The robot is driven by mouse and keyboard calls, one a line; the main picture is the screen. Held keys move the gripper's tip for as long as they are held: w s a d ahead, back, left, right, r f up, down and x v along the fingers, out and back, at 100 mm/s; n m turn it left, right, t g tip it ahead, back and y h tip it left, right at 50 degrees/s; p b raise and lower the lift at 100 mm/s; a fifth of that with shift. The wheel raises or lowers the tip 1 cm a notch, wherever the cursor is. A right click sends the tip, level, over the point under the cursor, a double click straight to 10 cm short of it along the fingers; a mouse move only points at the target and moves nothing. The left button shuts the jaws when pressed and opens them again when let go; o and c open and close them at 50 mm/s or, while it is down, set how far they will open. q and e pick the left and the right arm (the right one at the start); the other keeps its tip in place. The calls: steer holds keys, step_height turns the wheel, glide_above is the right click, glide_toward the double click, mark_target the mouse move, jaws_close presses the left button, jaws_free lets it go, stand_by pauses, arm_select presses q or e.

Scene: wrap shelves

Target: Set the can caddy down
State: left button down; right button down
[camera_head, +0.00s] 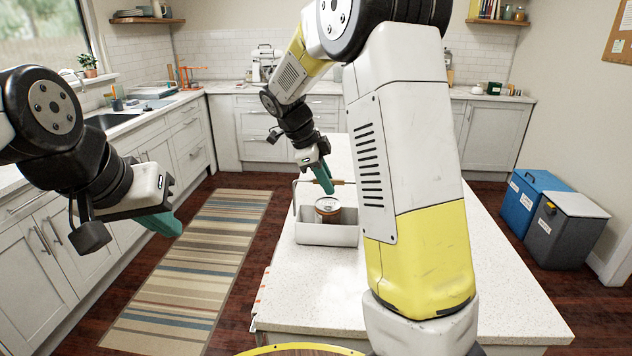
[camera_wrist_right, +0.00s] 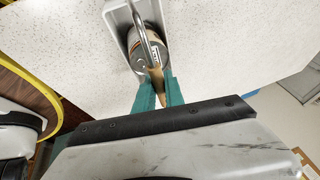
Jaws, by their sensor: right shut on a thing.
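The can caddy (camera_head: 327,234) is a light grey open box with a metal-framed handle, at the left edge of the white island. A brown-labelled can (camera_head: 328,213) stands inside it, and its top also shows in the right wrist view (camera_wrist_right: 137,52). My right gripper (camera_head: 324,183) is above the caddy with its teal fingers shut on the tan handle grip (camera_wrist_right: 156,82). I cannot tell whether the caddy's base touches the counter. My left gripper (camera_head: 165,222) is over the floor at the left, away from the caddy; its finger gap is not clear.
The white island top (camera_head: 310,290) is bare around the caddy. A striped rug (camera_head: 190,275) lies on the floor to the left. A blue bin (camera_head: 530,198) and a grey bin (camera_head: 565,232) stand to the right. Counters run along the left and back walls.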

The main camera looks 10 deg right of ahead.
steer(key=shift+f, duration=0.2)
steer(key=c, duration=1.4)
jaws_free()
steer(key=shift+f, duration=0.1)
